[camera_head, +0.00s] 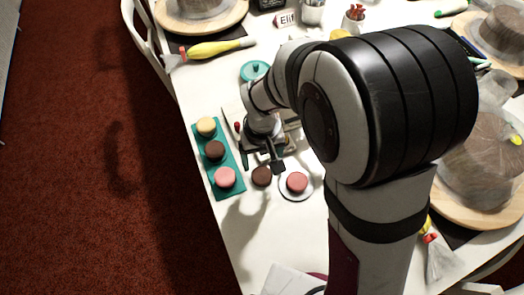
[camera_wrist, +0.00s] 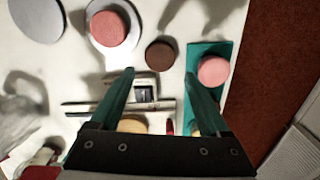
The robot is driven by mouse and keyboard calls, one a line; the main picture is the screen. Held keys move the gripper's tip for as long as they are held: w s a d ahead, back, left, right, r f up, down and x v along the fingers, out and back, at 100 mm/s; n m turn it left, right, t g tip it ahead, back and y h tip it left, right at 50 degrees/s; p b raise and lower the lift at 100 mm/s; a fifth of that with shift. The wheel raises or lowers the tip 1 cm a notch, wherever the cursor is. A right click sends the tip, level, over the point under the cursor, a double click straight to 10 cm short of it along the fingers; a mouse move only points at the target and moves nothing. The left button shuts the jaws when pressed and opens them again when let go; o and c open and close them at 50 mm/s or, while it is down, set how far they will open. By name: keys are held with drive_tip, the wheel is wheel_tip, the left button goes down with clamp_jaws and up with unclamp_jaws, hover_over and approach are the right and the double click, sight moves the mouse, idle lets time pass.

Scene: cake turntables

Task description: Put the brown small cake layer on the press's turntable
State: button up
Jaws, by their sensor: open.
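A small brown cake layer (camera_head: 262,176) sits on the white table between the teal tray and a white disc; it also shows in the wrist view (camera_wrist: 159,54). A second small brown round (camera_head: 214,151) is in the middle of the teal tray. My gripper (camera_wrist: 160,73) is open and empty, with its fingertips spread below the loose brown layer in the wrist view. In the head view my gripper (camera_head: 275,160) is just above and right of that layer.
The teal tray (camera_head: 228,186) also holds a yellow round (camera_head: 206,126) and a pink round (camera_head: 225,177). A pink round (camera_head: 297,182) sits on a white disc (camera_head: 294,198). Wooden turntables with cakes stand farther away. The front left table is mostly clear.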

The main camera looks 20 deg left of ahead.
drive_tip(key=s+d+r+m, duration=0.3)
drive_tip(key=d+r+m, duration=0.1)
drive_tip(key=d+r, duration=0.2)
drive_tip(key=s+d+r+m+y, duration=0.1)
drive_tip(key=s+d+r+m, duration=0.2)
drive_tip(key=d+r, duration=0.3)
drive_tip(key=d+m, duration=0.1)
drive_tip(key=d, duration=0.2)
drive_tip(key=shift+d+r, duration=0.2)
drive_tip(key=shift+r, duration=0.15)
drive_tip(key=shift+o, duration=0.3)
drive_tip(key=s+d+m, duration=0.3)
drive_tip(key=s+m, duration=0.1)
drive_tip(key=s, duration=0.3)
drive_tip(key=shift+d+r+m+y, duration=0.25)
drive_tip(key=shift+r+m+y, duration=0.15)
